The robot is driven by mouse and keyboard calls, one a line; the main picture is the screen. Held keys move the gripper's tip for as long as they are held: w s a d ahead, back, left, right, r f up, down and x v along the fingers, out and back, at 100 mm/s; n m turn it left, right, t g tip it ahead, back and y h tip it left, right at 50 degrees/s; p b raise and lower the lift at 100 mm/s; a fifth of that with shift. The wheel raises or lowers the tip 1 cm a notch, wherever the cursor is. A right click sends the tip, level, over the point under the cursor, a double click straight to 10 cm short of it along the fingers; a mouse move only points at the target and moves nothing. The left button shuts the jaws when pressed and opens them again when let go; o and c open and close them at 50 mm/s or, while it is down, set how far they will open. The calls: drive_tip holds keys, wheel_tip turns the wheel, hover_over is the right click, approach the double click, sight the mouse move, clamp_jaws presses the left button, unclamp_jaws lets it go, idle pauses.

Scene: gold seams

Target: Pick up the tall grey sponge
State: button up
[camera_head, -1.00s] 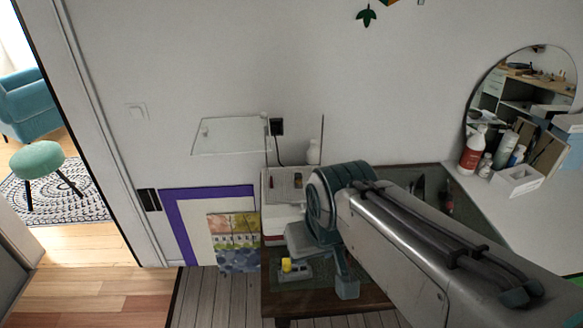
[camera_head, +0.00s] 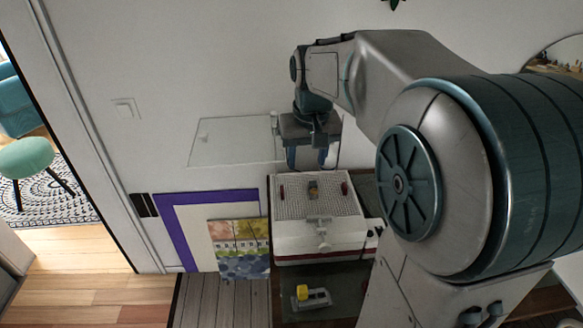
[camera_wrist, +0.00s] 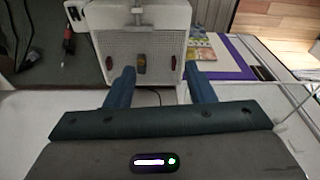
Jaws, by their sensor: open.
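A small upright block, grey with a yellowish-brown part, stands on the perforated top of a white box (camera_head: 345,240). It is the likeliest grey sponge (camera_head: 313,190), but it is too small to be sure. It also shows in the wrist view (camera_wrist: 141,62), between two small dark red pieces. My gripper (camera_head: 308,162) is open and empty, above and behind the box's far edge in the head view. In the wrist view my gripper's (camera_wrist: 159,70) blue fingers point toward the box top, and the block appears between them, nearer the left finger. No contact shows.
A clear panel (camera_head: 232,142) juts from the wall at left. A yellow item sits on a grey holder (camera_head: 318,299) in front of the box. A purple-framed picture (camera_head: 180,235) leans at left.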

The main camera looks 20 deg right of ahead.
drive_tip(key=w+d+f+g+b, duration=0.15)
drive_tip(key=w+d+f, duration=0.3)
drive_tip(key=w, duration=0.45)
drive_tip(key=m+b, duration=0.1)
hover_over(313, 184)
drive_tip(key=shift+g, duration=0.25)
drive_tip(key=f, duration=1.4)
drive_tip(key=shift+s+a+f, duration=0.1)
drive_tip(key=shift+s+a, duration=0.15)
drive_tip(key=shift+a, duration=0.05)
drive_tip(key=shift+w+d+f+p, duration=0.1)
drive_tip(key=shift+d+f+p, duration=0.1)
drive_tip(key=shift+f, duration=1.15)
drive_tip(key=shift+w+d+f+p, duration=0.1)
drive_tip(key=shift+d+f+p, duration=0.1)
drive_tip(key=shift+f, duration=1.1)
drive_tip(key=c, duration=1.1)
